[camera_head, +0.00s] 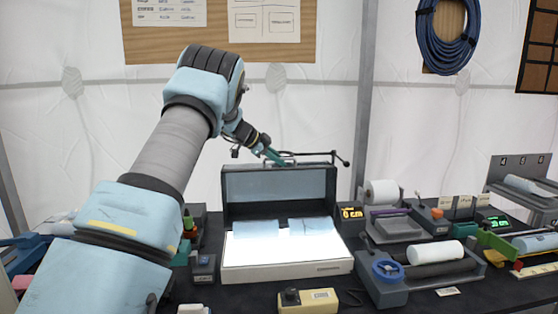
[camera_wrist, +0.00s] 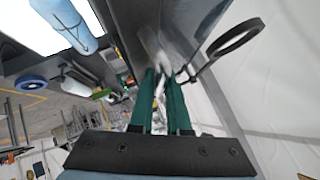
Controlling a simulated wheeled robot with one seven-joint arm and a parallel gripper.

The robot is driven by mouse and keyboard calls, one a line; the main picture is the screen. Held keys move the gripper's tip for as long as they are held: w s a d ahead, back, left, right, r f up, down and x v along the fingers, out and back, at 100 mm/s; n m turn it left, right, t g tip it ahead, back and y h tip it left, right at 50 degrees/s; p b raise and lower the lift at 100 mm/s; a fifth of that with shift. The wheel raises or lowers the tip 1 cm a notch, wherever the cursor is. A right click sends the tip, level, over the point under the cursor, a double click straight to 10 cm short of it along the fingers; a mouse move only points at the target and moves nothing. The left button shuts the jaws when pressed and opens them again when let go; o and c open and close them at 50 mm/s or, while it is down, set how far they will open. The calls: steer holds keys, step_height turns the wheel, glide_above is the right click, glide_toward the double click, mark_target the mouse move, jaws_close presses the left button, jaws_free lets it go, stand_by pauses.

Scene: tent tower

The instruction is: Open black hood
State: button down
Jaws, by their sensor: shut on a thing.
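The black hood (camera_head: 266,186) stands raised, nearly upright, at the back of a white light box (camera_head: 288,269). The box's bright top is uncovered, with two bluish translucent pieces (camera_head: 310,225) near its rear. My gripper (camera_head: 277,159) reaches from behind the hood's top edge, its green fingers at the handle there. In the wrist view, my gripper's fingers (camera_wrist: 163,78) are closed about a pale metal handle (camera_wrist: 158,52) beside the dark hood (camera_wrist: 135,22). The exact contact is partly hidden by the fingers.
A paper roll (camera_head: 382,193) and a device with a blue wheel (camera_head: 388,271) stand at the right. A yellow box (camera_head: 308,300) lies in front. The tent wall is close behind.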

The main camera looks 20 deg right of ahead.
steer(key=shift+w+d+f, duration=0.1)
steer(key=shift+w, duration=0.25)
steer(key=c, duration=0.9)
jaws_free()
steer(key=shift+f, duration=0.1)
steer(key=b+v, duration=0.4)
steer(key=v, duration=0.7)
